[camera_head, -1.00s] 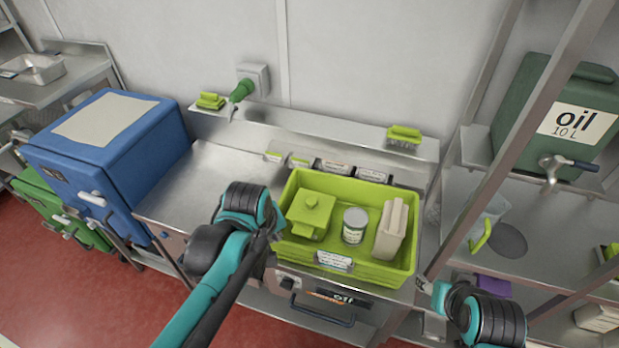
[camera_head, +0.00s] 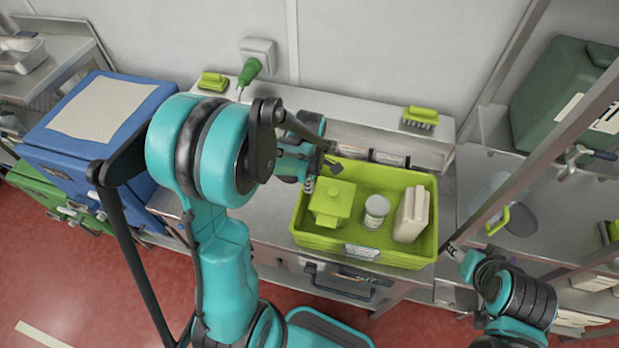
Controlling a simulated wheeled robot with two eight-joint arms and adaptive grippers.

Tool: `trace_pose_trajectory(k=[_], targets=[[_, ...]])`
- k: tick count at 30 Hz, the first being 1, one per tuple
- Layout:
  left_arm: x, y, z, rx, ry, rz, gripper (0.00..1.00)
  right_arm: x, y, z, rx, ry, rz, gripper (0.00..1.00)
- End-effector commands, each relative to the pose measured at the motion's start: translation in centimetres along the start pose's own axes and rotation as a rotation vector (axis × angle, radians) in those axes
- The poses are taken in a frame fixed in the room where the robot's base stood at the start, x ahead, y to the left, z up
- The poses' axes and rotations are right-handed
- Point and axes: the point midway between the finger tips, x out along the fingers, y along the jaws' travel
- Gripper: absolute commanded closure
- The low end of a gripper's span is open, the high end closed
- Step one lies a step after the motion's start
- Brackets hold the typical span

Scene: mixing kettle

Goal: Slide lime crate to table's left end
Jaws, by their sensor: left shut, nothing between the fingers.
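The lime crate (camera_head: 340,243) stands on the steel table, right of its middle. It holds a lime box with a knob (camera_head: 332,203), a can (camera_head: 376,211) and a pale block (camera_head: 411,215). My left gripper (camera_head: 328,163) is shut and empty at the crate's back left corner, above the rim; whether it touches the crate cannot be told. My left arm covers much of the table's left part. My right gripper (camera_head: 454,252) is just outside the crate's front right corner. Its fingers are too small to read.
A rack post (camera_head: 530,150) and a green oil canister (camera_head: 560,90) are on the right. Bare tabletop lies left of the crate.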

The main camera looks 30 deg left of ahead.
Motion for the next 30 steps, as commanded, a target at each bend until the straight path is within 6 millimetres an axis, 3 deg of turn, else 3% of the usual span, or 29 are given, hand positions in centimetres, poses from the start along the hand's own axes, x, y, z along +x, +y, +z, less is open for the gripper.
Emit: trace_pose_trajectory(k=[3,7,21,26,30], targets=[[1.9,0.0,0.0,0.001,0.000,0.000,1.00,0.4,0.0,0.3,0.000,0.000,0.000,0.50],[2.9,0.0,0.0,0.001,0.000,0.000,1.00,0.5,0.0,0.4,0.000,0.000,0.000,0.50],[3.2,0.0,-0.4,-0.001,0.000,0.001,1.00,0.6,0.0,0.4,0.000,0.000,0.000,0.50],[3.4,0.0,-3.6,-0.007,0.002,0.000,1.00,1.2,0.0,0.8,0.000,0.000,0.000,0.50],[3.4,0.0,-7.9,-0.009,0.002,0.000,1.00,1.8,0.0,1.3,0.000,0.000,0.000,0.50]])
